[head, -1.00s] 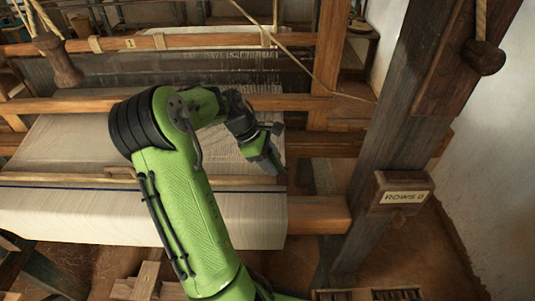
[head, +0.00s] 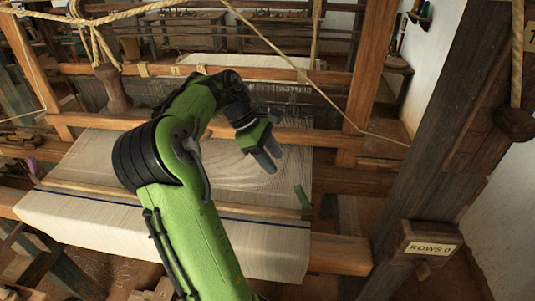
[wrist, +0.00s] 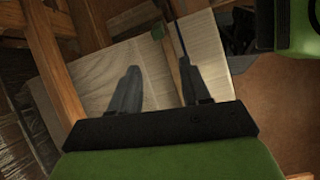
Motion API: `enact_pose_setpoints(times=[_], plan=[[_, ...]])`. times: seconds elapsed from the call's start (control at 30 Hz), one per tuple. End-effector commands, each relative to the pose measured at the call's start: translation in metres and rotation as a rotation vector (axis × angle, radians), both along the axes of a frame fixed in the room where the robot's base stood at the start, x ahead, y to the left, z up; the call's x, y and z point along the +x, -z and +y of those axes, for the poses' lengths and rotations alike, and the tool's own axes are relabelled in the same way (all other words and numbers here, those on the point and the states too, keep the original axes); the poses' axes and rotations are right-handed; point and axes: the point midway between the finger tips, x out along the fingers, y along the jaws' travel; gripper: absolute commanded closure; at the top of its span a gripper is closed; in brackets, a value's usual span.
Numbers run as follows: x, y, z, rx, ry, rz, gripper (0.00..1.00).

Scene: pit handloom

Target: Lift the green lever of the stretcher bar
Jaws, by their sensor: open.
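The green lever (head: 302,196) is a short green piece at the right end of the stretcher bar (head: 140,201), a thin wooden bar lying across the pale cloth. A small dark green piece, apparently the lever (wrist: 157,32), shows in the wrist view beyond the fingertips. My gripper (head: 265,160) is above the cloth, up and left of the lever in the head view, and apart from it. In the wrist view my gripper (wrist: 158,67) has its two fingers spread with nothing between them.
The pale cloth (head: 110,160) spreads over the loom, with a wooden beam (head: 340,254) at its front right. A thick dark post (head: 400,130) with a "ROWS 0" box (head: 430,247) stands at the right. A rope (head: 300,75) slants across above the loom.

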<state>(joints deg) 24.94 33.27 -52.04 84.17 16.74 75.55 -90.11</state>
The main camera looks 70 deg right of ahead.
Motion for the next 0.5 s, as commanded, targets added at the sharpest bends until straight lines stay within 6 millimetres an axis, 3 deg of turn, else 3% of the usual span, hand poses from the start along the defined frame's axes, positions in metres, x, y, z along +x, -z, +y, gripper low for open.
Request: enact_pose_setpoints(times=[0.4, 0.5], plan=[[0.000, 0.001, 0.000, 0.000, 0.000, -0.002, 0.53], [0.010, 0.005, 0.012, -0.004, 0.001, -0.061, 0.53]])
